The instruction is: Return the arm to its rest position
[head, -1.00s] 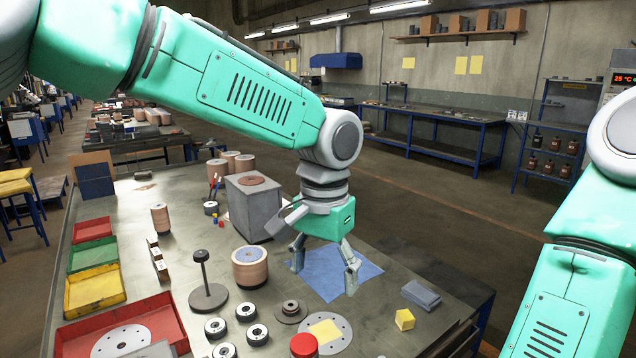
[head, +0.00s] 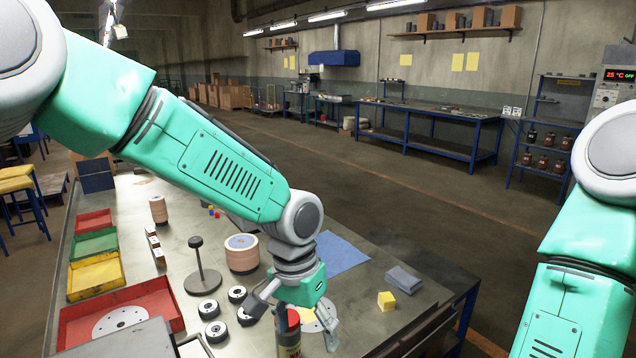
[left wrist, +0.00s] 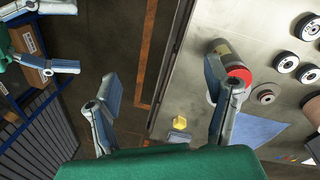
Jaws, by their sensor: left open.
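My left gripper (head: 296,318) hangs low over the near right part of the table in the head view, below its green arm. Its two fingers are apart with nothing held between them; they also show apart in the left wrist view (left wrist: 160,100). A dark can with a red cap (head: 289,340) stands close by the fingers in the head view. In the left wrist view, the can (left wrist: 222,48) is partly behind one finger; I cannot tell whether they touch. My right arm comes in at the right. My right gripper (left wrist: 60,38) shows open and empty in the left wrist view.
Several black rings, a spindle stand (head: 203,278) and a disc stack (head: 241,254) are left. A red tray (head: 170,300) is farther left. The floor beyond is clear.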

